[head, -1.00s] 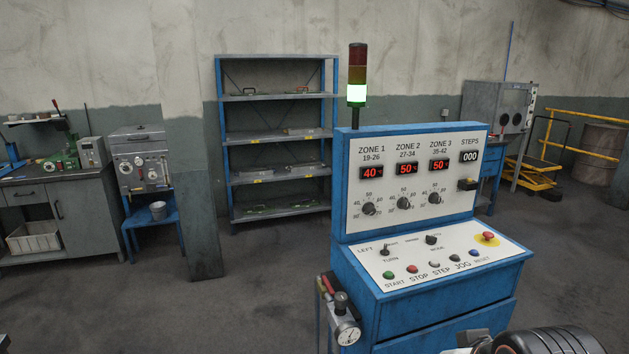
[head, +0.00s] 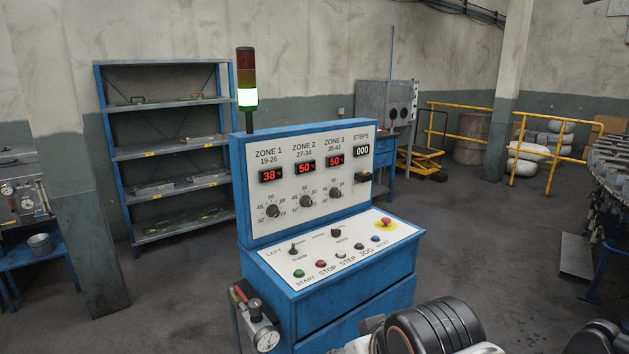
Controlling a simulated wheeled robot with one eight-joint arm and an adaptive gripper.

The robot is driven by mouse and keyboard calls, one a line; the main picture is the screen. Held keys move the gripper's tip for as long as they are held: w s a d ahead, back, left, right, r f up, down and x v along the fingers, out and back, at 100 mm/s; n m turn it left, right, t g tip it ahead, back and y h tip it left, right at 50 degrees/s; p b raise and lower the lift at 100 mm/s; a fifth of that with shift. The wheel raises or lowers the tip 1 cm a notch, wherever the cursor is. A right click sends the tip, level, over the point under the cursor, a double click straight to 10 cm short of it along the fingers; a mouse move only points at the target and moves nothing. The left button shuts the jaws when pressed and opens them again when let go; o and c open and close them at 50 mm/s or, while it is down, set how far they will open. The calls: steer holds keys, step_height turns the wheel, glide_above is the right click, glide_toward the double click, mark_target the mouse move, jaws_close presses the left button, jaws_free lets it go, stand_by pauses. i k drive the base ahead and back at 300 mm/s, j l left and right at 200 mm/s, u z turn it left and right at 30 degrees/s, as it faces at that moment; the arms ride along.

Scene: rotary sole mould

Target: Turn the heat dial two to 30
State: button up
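The blue control console (head: 330,288) stands in the middle of the head view, with a white upright panel. Heat dial two (head: 306,201) is the black knob under the ZONE 2 display (head: 306,167), which reads 50. The scale around it is too small to read the pointer surely. Dial one (head: 273,211) sits to its left under a display reading 38 (head: 270,175). Dial three (head: 335,193) sits to its right under a display reading 50 (head: 335,160). Part of my arm shows at the bottom right, apart from the dials. My gripper's fingers are not in view.
The sloped desk has several buttons, two selector switches and a red emergency stop (head: 384,223). The light tower (head: 246,97) glows green. A gauge unit (head: 264,335) hangs on the console's left side. A shelf (head: 168,151) stands behind; machinery (head: 609,165) is at right.

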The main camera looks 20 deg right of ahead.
mark_target(305, 200)
steer(key=i+l+u, duration=0.1)
steer(key=l+u, duration=0.55)
steer(key=u, duration=0.4)
